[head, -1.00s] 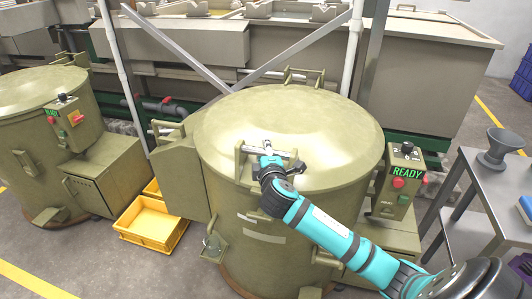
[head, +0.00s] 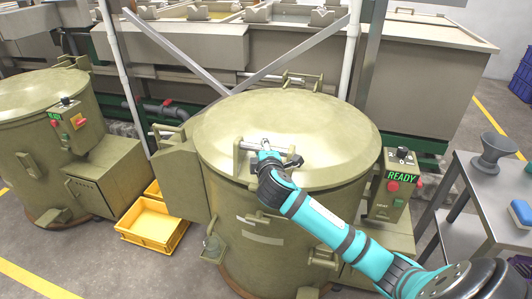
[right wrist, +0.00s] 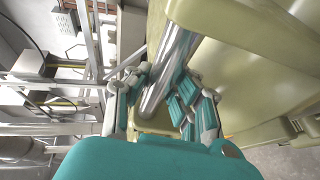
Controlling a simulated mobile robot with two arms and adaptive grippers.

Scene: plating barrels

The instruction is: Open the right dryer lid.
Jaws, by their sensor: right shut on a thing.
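The right dryer (head: 255,245) is a large olive drum with a domed lid (head: 290,120). The lid looks down or nearly down on the drum; I cannot tell whether a gap shows at its rim. A metal bar handle (head: 248,146) sits between two brackets at the lid's front. My right gripper (head: 265,148) is at this handle, its arm reaching in from the lower right. In the right wrist view the gripper (right wrist: 158,92) has its fingers on both sides of the shiny bar (right wrist: 172,65), shut on it. My left gripper is not in view.
A control box (head: 388,190) reading READY stands right of the drum. A second dryer (head: 45,155) stands at left, with a yellow crate (head: 150,222) between. A grey table (head: 470,190) with a funnel (head: 493,150) is at right. Slanted metal braces (head: 180,55) and tanks are behind.

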